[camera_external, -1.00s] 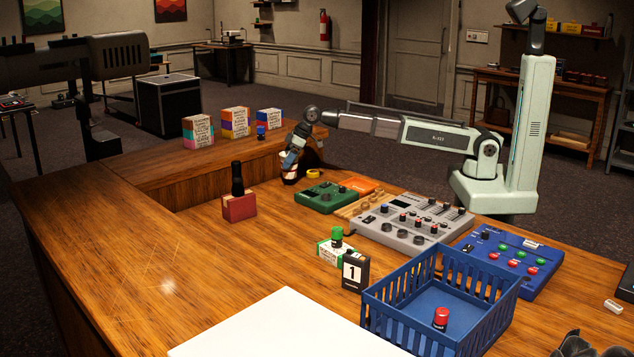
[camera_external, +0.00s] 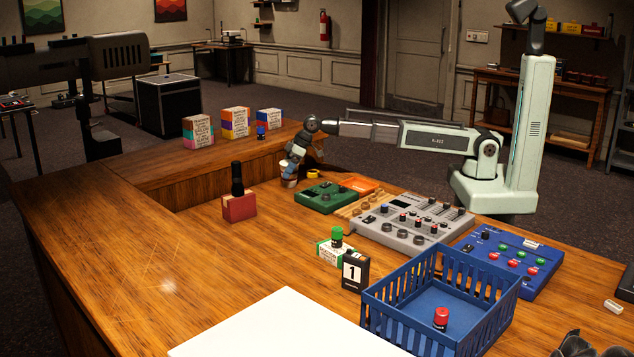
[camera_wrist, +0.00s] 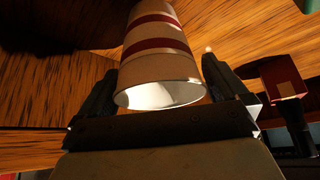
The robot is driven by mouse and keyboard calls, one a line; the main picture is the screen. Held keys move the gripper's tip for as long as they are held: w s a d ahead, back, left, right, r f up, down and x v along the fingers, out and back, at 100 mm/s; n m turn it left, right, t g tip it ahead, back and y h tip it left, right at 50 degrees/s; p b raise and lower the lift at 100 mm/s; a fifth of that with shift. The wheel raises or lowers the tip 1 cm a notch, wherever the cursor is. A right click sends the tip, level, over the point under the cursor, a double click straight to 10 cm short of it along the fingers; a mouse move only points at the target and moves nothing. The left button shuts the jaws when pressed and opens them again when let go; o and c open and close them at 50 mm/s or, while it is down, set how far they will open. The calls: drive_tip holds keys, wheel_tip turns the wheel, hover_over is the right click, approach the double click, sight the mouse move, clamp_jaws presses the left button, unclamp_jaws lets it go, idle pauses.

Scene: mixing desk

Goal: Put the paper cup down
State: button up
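The paper cup (camera_wrist: 160,55) is white with dark red bands. In the wrist view its open rim faces my camera and it lies between the two fingers of my gripper (camera_wrist: 160,88), which meet its sides closely. In the external view, the cup (camera_external: 288,182) is small and partly hidden under my gripper (camera_external: 290,170), at the desk's inner edge left of the green device. Whether its base touches the desk cannot be told from these frames.
A green device (camera_external: 327,196) and a yellow ring (camera_external: 313,174) are just right of the cup. A grey mixer (camera_external: 405,221) and blue crate (camera_external: 440,310) are further right. Bare wood lies in front of the cup.

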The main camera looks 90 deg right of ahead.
drive_tip(key=a+v, duration=0.1)
drive_tip(key=v, duration=1.1)
drive_tip(key=shift+d+r, duration=0.2)
drive_tip(key=shift+d, duration=0.25)
